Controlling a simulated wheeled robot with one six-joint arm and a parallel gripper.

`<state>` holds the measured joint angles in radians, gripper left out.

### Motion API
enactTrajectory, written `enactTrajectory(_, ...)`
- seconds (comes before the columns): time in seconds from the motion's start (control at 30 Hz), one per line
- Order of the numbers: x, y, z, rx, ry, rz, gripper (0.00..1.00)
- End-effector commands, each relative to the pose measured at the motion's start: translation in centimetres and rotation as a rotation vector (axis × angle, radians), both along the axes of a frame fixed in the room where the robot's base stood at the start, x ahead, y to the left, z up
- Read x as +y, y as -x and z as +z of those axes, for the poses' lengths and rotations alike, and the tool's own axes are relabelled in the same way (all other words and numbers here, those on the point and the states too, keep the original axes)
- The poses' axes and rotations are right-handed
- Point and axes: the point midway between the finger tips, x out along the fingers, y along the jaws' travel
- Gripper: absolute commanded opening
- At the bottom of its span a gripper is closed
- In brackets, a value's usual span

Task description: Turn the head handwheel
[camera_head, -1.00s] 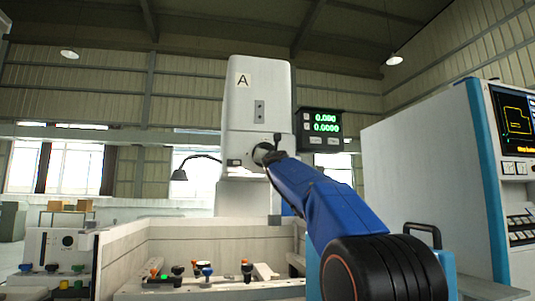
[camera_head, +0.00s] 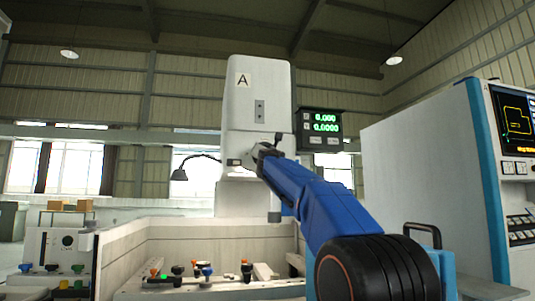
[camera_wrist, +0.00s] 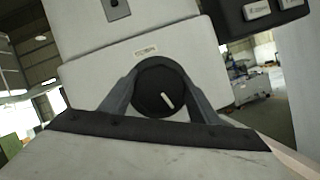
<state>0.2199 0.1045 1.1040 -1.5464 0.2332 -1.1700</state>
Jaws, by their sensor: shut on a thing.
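The head handwheel (camera_wrist: 160,88) is a round black knob with a white index line, on the front of the pale machine head (camera_head: 258,110) marked A. In the wrist view its line slants down to the right. My gripper (camera_wrist: 160,84) is shut on the handwheel, with one grey finger on each side of it. In the head view my blue arm reaches up to the head's lower front, and my gripper (camera_head: 260,154) hides most of the handwheel. A black readout (camera_head: 320,123) beside the head shows green digits, the upper line about 0.000.
Below the head is an open pale work tank (camera_head: 200,234) with several small coloured-knob clamps inside. A black lamp (camera_head: 180,174) hangs left of the head. A tall white and blue control cabinet (camera_head: 430,170) stands at right.

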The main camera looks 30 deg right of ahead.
Motion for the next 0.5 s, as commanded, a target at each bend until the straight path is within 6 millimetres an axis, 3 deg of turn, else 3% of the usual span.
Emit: enactTrajectory(0.5, -0.14, -0.01, -0.17, -0.129, -0.449, 0.000, 0.33)
